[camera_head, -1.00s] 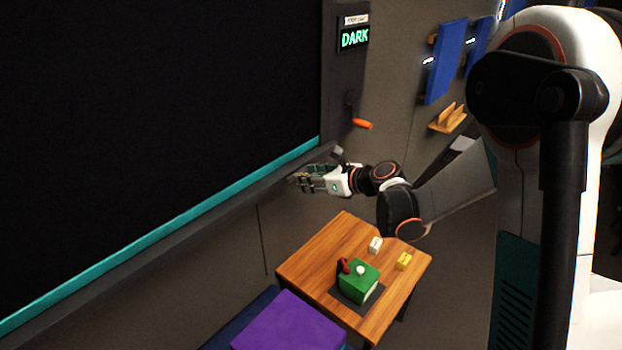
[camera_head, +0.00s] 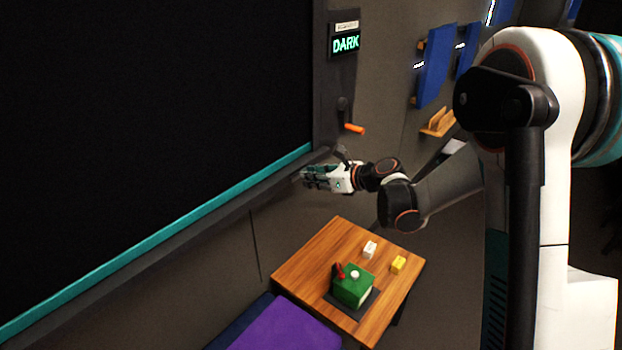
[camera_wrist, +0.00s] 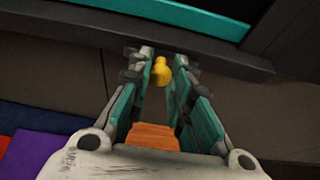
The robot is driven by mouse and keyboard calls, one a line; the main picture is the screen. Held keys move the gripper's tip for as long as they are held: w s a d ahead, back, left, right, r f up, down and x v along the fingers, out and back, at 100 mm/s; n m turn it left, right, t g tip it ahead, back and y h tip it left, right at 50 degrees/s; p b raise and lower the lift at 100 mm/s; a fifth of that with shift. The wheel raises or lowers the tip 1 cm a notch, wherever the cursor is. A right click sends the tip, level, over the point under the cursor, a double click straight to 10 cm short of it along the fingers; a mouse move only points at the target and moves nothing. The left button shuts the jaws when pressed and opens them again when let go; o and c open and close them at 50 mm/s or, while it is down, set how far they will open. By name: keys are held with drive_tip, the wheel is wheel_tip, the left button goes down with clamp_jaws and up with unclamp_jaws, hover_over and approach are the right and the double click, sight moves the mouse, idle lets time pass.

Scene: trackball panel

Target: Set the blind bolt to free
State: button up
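A yellow knob (camera_wrist: 160,72), which looks like the blind bolt, shows in the wrist view just below the dark sill under the teal strip. It lies between my fingertips in that picture; I cannot tell if either finger touches it. My gripper (camera_wrist: 162,62) is open, with a gap between its two fingers. In the head view my gripper (camera_head: 308,178) is at the lower right corner of the big dark blind (camera_head: 160,110), just under its frame. The knob cannot be made out there. The sign (camera_head: 346,43) beside the blind reads DARK.
An orange-handled crank (camera_head: 354,128) is on the wall above my gripper.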

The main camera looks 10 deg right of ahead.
drive_tip(key=o, duration=0.4)
drive_tip(key=shift+w+d, duration=0.2)
drive_tip(key=shift+w, duration=0.05)
drive_tip(key=shift+s, duration=0.1)
drive_tip(key=v, duration=1.2)
drive_tip(key=s+a+r+n+g+h+p, duration=0.1)
drive_tip(key=s+a+r+n+h, duration=0.15)
drive_tip(key=s+n, duration=0.5)
drive_tip(key=s+a+r+n+g+h+p, duration=0.1)
drive_tip(key=s+r+n+h, duration=0.1)
drive_tip(key=s+r+n, duration=0.4)
drive_tip(key=s+d+f+n+h, duration=0.1)
drive_tip(key=s+d+f+n, duration=0.1)
drive_tip(key=s+n, duration=0.2)
drive_tip(key=s+d+f+n+h+b, duration=0.1)
drive_tip(key=s+d+f+n+h, duration=0.1)
drive_tip(key=s+n, duration=0.3)
drive_tip(key=s+d+f+n+h+b, duration=0.1)
drive_tip(key=s+d+f+n+h, duration=0.1)
drive_tip(key=s, duration=0.6)
drive_tip(key=shift+s+d+f+n, duration=0.15)
drive_tip(key=shift+f+n, duration=0.1)
drive_tip(key=shift+n, duration=0.4)
drive_tip(key=shift+d+f+n, duration=0.15)
drive_tip(key=shift+f+n, duration=0.1)
drive_tip(key=shift+n, duration=0.35)
